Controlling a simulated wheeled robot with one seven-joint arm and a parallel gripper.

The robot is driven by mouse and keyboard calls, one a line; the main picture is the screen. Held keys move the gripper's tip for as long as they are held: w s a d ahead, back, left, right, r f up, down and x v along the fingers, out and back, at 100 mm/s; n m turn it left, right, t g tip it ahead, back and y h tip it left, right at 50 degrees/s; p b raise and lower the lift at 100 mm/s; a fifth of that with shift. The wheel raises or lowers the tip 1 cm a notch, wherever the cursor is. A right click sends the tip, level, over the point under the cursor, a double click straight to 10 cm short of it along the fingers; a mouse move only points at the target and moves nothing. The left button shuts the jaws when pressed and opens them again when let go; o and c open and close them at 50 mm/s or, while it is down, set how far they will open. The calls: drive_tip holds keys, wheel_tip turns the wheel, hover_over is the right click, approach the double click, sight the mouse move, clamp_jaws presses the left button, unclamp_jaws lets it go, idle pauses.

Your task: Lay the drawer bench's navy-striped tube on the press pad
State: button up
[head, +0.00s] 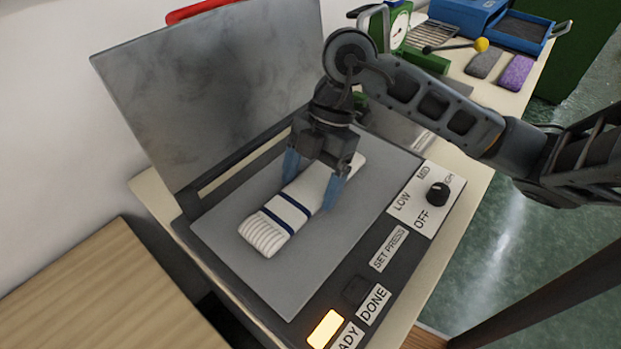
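A white tube with navy stripes and a ribbed near end (267,236) lies flat on the grey press pad (326,251), slanting from lower left to upper right. My gripper (310,194) is low over its middle, with one blue finger at each long side of the tube. The fingers are wide apart and look open; whether either touches the tube is hard to tell. The gripper hides part of the tube's middle, and its far end shows beyond the right finger.
The press lid (205,105) stands raised behind the pad. A panel with a black knob (438,193) and a lit yellow lamp (325,329) borders it. A blue tray (520,35), purple piece (516,72), grey piece (483,63) and yellow-ended stick (481,45) are beyond. A wooden surface (110,295) is lower left.

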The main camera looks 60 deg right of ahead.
drive_tip(key=shift+o, duration=1.2)
drive_tip(key=shift+r, duration=0.1)
drive_tip(key=shift+r+p, duration=0.25)
drive_tip(key=shift+p, duration=0.05)
drive_tip(key=v, duration=1.1)
drive_tip(key=shift+d+r, duration=0.2)
drive_tip(key=shift+r, duration=0.1)
drive_tip(key=shift+s, duration=0.2)
